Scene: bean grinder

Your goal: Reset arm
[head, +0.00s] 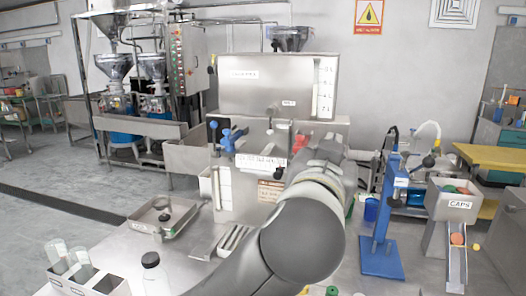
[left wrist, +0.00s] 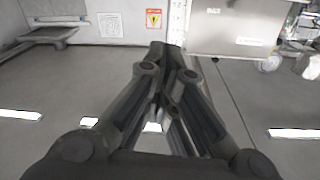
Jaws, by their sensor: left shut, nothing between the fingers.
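My left arm crosses the middle of the head view from the bottom edge, its far end in front of the grinder machine (head: 265,85). In the head view the gripper is mostly hidden behind the wrist. In the left wrist view my left gripper (left wrist: 166,62) has its dark fingers together at the tips, with nothing between them. My right gripper is not in view.
A blue stand (head: 382,215) and a CAPS bin (head: 453,200) are at the right. A metal tray (head: 160,218) and a box of tubes (head: 90,280) are at the left, near a dark-capped bottle (head: 153,275). Bare tabletop lies between them.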

